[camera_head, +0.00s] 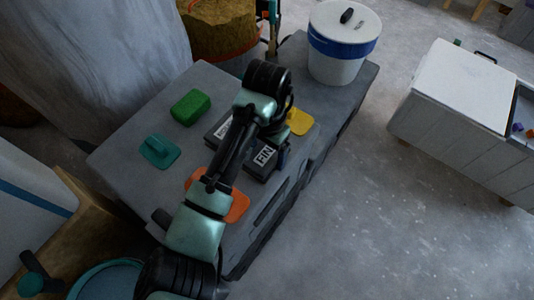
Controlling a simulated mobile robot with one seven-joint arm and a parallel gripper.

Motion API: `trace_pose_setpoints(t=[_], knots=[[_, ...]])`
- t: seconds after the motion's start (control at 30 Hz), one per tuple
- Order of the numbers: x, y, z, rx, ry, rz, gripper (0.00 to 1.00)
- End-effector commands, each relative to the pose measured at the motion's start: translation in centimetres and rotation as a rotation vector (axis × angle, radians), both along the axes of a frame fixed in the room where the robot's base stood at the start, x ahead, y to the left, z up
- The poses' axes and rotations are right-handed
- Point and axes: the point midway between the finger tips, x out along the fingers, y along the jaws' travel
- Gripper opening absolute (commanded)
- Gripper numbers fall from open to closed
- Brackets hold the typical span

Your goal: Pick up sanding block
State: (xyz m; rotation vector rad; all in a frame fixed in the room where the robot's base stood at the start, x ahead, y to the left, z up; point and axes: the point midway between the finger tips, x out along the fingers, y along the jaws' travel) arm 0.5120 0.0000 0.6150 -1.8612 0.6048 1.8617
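A dark grey block with a white label reading "FIN" (262,158) lies on the grey worktop (118,150), partly hidden by my arm. A second white label shows on the dark surface just left of my arm; I cannot tell if it belongs to the same block. The lettered label suggests a sanding block, but a plain green block (190,107) also lies on the worktop at upper left. My gripper (281,158) points down at the right end of the dark block, close to it. Its fingers are mostly hidden, so I cannot tell whether it touches or holds anything.
A teal tool with a handle (160,150), an orange flat piece (238,207) under my arm and a yellow flat piece (299,122) lie on the worktop. A white bucket (335,68) stands behind. A white cabinet (455,95) is at right, with clear floor between.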

Motion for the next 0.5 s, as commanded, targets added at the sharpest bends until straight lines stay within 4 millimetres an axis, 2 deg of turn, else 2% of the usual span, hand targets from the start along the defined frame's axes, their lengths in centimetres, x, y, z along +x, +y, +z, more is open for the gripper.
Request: trace_pose_setpoints(t=[0.03, 0.17, 0.37, 0.5], knots=[[0.0, 0.0, 0.0, 0.000, 0.000, 0.000, 0.41], [0.0, 0.0, 0.0, 0.000, 0.000, 0.000, 0.18], [0.0, 0.0, 0.1, 0.000, -0.001, 0.000, 0.18], [0.1, 0.0, 1.4, 0.000, -0.004, -0.001, 0.18]])
